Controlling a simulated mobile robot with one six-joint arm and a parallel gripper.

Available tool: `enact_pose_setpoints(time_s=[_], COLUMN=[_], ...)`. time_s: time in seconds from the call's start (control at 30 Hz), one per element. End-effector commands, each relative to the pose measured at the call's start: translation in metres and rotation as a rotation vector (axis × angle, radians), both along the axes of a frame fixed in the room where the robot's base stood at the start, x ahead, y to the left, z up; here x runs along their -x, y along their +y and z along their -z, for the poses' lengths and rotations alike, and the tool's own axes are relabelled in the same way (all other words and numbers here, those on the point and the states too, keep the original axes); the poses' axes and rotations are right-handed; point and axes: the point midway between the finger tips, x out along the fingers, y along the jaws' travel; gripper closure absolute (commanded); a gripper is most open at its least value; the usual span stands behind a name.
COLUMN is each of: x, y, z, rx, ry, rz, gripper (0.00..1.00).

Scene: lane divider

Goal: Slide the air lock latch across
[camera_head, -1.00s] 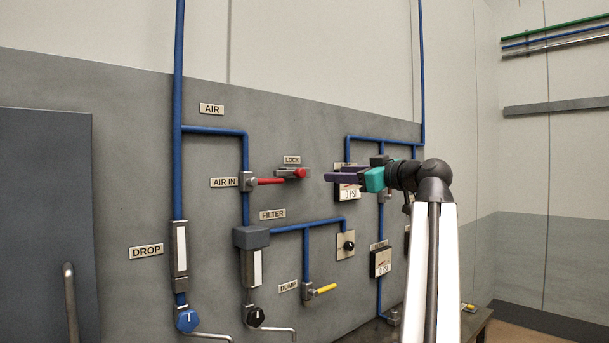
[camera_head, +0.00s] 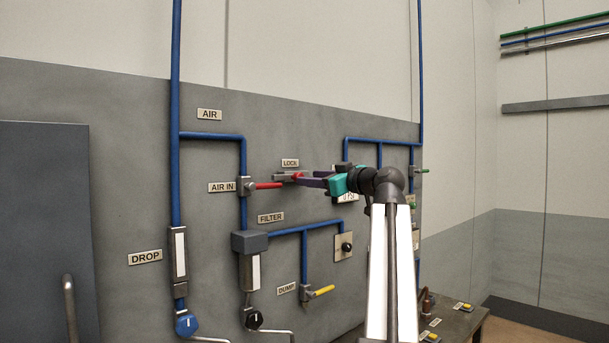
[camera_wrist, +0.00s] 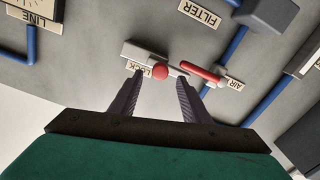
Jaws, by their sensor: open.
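The lock latch (camera_head: 281,176) is a small grey block on the panel under the LOCK label, with a red knob (camera_wrist: 160,72). In the wrist view the knob sits between and beyond the fingertips of my gripper (camera_wrist: 160,78), which is open with its two purple fingers apart. In the head view my gripper (camera_head: 300,179) points left, with its fingertips at the knob and partly hiding it. I cannot tell whether a finger touches the knob. The red AIR IN lever (camera_head: 267,185) lies just left of the latch; it also shows in the wrist view (camera_wrist: 202,75), near the right fingertip.
Blue pipes (camera_head: 244,160) run around the latch. The filter (camera_head: 250,241) and the yellow dump lever (camera_head: 323,291) are below. Gauges stand behind my arm, partly hidden. A bench (camera_head: 460,325) stands at the lower right.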

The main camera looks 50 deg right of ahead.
Motion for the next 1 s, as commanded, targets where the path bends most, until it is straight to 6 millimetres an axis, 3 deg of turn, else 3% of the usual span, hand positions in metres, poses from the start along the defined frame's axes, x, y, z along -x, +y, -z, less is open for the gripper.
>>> enact_pose_setpoints(time_s=[0.3, 0.67, 0.77, 0.93, 1.0], x=[-0.033, -0.036, -0.036, -0.037, -0.037], y=[-0.002, -0.002, -0.001, -0.001, -0.001], z=[-0.001, 0.000, 0.000, 0.000, 0.000], rx=[0.000, 0.000, 0.000, 0.000, 0.000], ry=[0.001, 0.000, 0.000, 0.001, 0.001], rz=[-0.001, -0.001, -0.001, -0.002, -0.002], gripper=[0.57, 0.57, 0.69, 0.98, 1.00])
